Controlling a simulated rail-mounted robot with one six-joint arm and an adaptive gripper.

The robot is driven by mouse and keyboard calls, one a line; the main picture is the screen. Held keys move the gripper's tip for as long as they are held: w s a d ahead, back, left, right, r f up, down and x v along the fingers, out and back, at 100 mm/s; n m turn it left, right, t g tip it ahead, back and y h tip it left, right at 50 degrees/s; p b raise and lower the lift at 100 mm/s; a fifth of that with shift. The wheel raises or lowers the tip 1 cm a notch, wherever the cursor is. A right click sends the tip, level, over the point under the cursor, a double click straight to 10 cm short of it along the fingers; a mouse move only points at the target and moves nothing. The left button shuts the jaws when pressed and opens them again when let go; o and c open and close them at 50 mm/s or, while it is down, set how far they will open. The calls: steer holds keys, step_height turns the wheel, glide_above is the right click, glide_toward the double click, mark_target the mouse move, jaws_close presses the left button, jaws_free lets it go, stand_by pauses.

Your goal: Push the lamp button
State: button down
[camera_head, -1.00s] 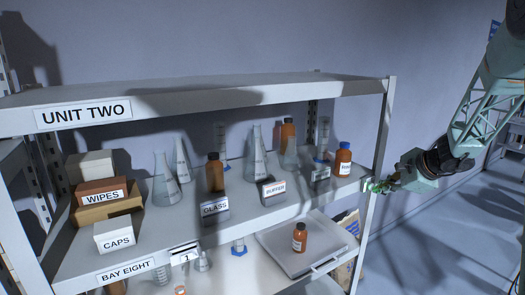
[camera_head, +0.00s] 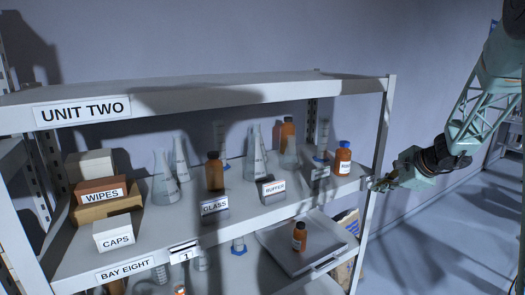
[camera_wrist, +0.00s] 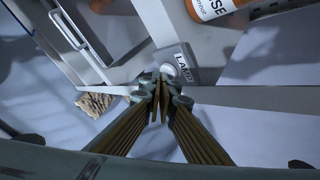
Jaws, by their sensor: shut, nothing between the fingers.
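A small grey panel labelled LAMP (camera_wrist: 184,58) is fixed to the shelf's right upright in the wrist view. A pale round button (camera_wrist: 168,70) shows at its lower end, partly hidden by my fingertips. My gripper (camera_wrist: 160,82) is shut and empty, its tips at the button; I cannot tell whether they touch it. In the head view my gripper (camera_head: 378,184) is at the right end of the middle shelf, beside the upright. The panel is too small to read there.
The middle shelf (camera_head: 235,220) holds glass flasks, brown bottles and label stands. An orange bottle with a blue cap (camera_head: 342,160) stands close to the gripper. A tray (camera_head: 285,258) with a brown bottle (camera_head: 299,236) is below. The floor at right is clear.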

steer(key=shift+s+b, duration=0.25)
steer(key=shift+b, duration=0.2)
steer(key=shift+s+d, duration=0.1)
steer(key=shift+s+d+b, duration=0.5)
steer(key=shift+s, duration=0.35)
steer(key=shift+s+d+b, duration=0.5)
steer(key=shift+s+b, duration=0.05)
steer(key=shift+s, duration=0.3)
steer(key=shift+s+d+b, duration=0.5)
steer(key=shift+s, duration=0.35)
